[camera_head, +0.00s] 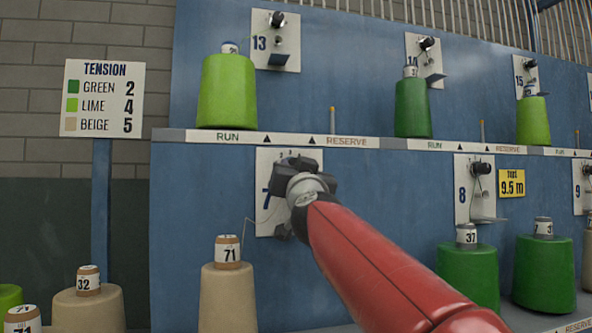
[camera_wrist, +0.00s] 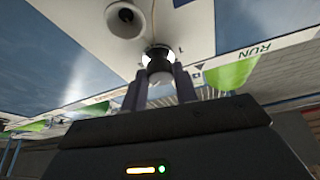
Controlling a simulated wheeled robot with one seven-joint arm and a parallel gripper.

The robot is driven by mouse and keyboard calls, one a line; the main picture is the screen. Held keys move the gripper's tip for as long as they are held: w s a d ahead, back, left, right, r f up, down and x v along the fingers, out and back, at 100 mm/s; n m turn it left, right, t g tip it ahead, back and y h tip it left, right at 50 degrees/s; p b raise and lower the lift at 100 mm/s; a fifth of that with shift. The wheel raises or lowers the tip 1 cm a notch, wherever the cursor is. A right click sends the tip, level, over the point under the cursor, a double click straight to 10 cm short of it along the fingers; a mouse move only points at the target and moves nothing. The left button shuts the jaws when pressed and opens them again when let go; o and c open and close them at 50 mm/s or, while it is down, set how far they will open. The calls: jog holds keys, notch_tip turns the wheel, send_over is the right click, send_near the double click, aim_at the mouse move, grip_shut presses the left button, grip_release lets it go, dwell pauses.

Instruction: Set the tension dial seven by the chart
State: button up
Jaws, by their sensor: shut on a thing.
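The white plate of station 7 (camera_head: 266,217) is on the blue wall, mostly covered by my gripper. My gripper (camera_head: 293,165) is at its upper part, and in the wrist view its two fingers (camera_wrist: 160,88) are shut on a dark round dial (camera_wrist: 158,56) with a pale centre. The dial's setting cannot be read. The tension chart (camera_head: 102,98) lists green 2, lime 4, beige 5. Below the plate stands a beige cone (camera_head: 227,298) labelled 71, with a thin thread rising toward the plate.
A shelf edge (camera_head: 290,138) marked RUN and RESERVE runs just above my gripper, carrying a lime cone (camera_head: 227,92) and a green cone (camera_head: 412,108). Station 8 (camera_head: 461,190) and green cones (camera_head: 468,277) are to the right. A metal cup (camera_wrist: 126,18) is near the dial.

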jog(key=shift+a+r+m+h, duration=0.1)
jog(key=shift+m+h, duration=0.75)
jog(key=shift+m, duration=0.85)
jog(key=shift+a+m+h, duration=0.1)
jog(key=shift+m+h, duration=0.75)
jog(key=shift+m, duration=0.85)
jog(key=o, duration=1)
jog(key=shift+s, duration=0.1)
jog(key=b+v, duration=0.2)
jog(key=v, duration=0.5)
jog(key=shift+s, duration=0.4)
